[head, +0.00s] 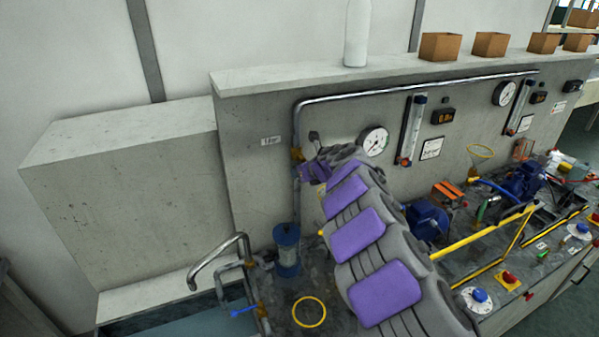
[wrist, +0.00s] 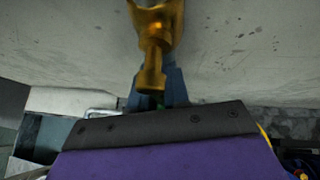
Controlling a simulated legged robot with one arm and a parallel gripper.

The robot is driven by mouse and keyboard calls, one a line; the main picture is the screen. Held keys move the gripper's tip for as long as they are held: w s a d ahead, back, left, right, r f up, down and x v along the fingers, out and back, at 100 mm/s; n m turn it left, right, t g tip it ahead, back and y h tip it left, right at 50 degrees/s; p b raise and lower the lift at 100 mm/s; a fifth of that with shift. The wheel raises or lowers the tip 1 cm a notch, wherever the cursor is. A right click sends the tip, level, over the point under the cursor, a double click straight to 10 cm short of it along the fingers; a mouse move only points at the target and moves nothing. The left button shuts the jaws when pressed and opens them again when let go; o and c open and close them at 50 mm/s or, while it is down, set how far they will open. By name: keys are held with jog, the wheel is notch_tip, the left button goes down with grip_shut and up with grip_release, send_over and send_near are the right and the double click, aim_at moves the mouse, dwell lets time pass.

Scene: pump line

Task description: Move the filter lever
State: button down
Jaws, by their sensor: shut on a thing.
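The filter lever shows in the wrist view as a brass-coloured piece (wrist: 153,72) hanging from a brass valve body (wrist: 155,14). In the head view the brass valve (head: 296,153) sits on the vertical pipe at the wall, right of a small white label. My gripper (head: 307,168) is against it there, and my purple and grey arm hides much of the lever and the pipe below.
A blue filter housing (head: 287,250) stands below the valve. A round gauge (head: 374,141) is on the wall close to the right of my arm. A bent metal pipe (head: 220,262) rises at the basin, left. A yellow ring (head: 309,312) lies on the bench.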

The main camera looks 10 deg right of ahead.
jog(key=c, duration=1.4)
grip_release()
jog(key=shift+s+f, duration=0.25)
jog(key=shift+f, duration=0.45)
jog(key=shift+c, duration=0.2)
jog(key=shift+o, duration=1.2)
jog(key=shift+w, duration=0.2)
jog(key=shift+s+d+r, duration=0.15)
jog(key=shift+d+r, duration=0.05)
jog(key=shift+r, duration=0.35)
jog(key=p+v, duration=0.1)
jog(key=v, duration=1.5)
jog(key=shift+s+r, duration=0.2)
jog(key=shift+s, duration=0.1)
jog(key=shift+d, duration=0.1)
